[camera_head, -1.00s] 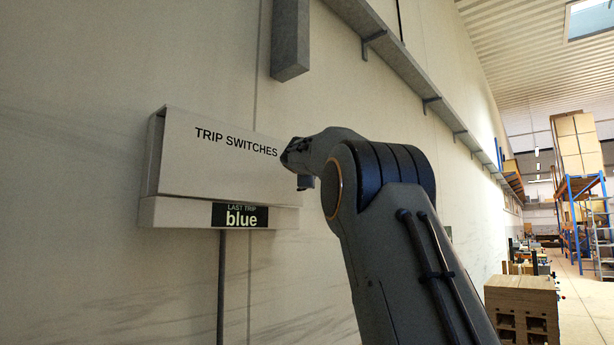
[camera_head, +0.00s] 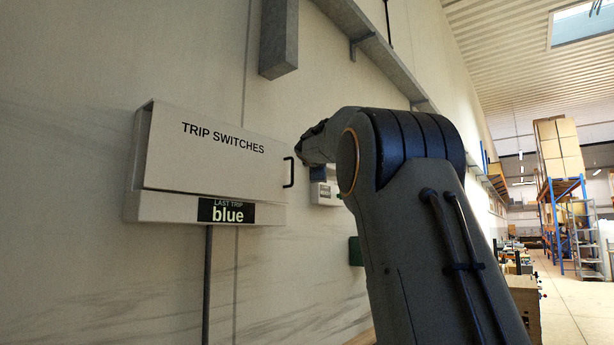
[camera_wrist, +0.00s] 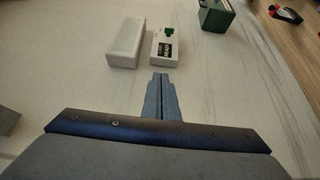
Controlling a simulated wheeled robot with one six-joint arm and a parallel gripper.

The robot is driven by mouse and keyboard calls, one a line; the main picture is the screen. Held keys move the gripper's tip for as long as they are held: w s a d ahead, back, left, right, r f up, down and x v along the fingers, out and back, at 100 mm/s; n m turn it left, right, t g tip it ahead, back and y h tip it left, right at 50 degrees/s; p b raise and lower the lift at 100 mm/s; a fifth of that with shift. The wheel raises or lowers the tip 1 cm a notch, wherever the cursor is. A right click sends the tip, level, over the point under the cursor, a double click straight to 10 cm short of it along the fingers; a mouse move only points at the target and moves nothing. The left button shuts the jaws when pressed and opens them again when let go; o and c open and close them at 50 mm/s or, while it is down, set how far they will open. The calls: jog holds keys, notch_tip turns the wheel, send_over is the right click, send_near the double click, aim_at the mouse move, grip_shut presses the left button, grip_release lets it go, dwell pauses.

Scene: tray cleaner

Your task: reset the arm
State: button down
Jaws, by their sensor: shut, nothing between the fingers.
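In the wrist view my gripper (camera_wrist: 161,77) has its two fingers pressed together, with nothing between them. It points toward the wall, short of a small white box with a green switch on top (camera_wrist: 166,48). In the head view my arm rises at the right of centre and bends left. Its wrist end (camera_head: 318,143) is just right of the TRIP SWITCHES box, apart in the picture. The fingers are not clear there.
The TRIP SWITCHES box (camera_head: 215,160) has its cover down, a black handle (camera_head: 289,172) and a label reading "LAST TRIP blue" (camera_head: 227,212). A green box (camera_wrist: 217,17) is on the wall. Shelving (camera_head: 565,220) stands far right, beyond open floor.

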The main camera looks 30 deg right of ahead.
jog(key=s+d, duration=0.3)
jog(key=s, duration=0.2)
jog(key=s+a+f+m+g+y, duration=0.15)
jog(key=a+f, duration=0.45)
jog(key=f, duration=0.8)
jog(key=s+a+f+m+g+y, duration=0.1)
jog(key=a+f+m+g+y, duration=0.15)
jog(key=a+f, duration=0.75)
jog(key=s+a+f+m+g+y, duration=0.1)
jog(key=a+f+g+y, duration=0.15)
jog(key=f, duration=1.45)
jog(key=s+a+f+m+g+y, duration=0.1)
jog(key=s+a+f, duration=0.45)
jog(key=f, duration=0.25)
jog(key=s+a+f+m+g+y, duration=0.2)
jog(key=s+a+f, duration=0.2)
jog(key=s+f, duration=0.4)
jog(key=s+a+f+m+g, duration=0.1)
jog(key=s+a+f+g, duration=0.1)
jog(key=s+f, duration=0.4)
jog(key=s+a+f+m+g, duration=0.2)
jog(key=s+a+f, duration=0.3)
jog(key=s, duration=0.7)
jog(key=shift+f+y, duration=0.45)
jog(key=shift+f, duration=0.5)
jog(key=shift+s, duration=0.1)
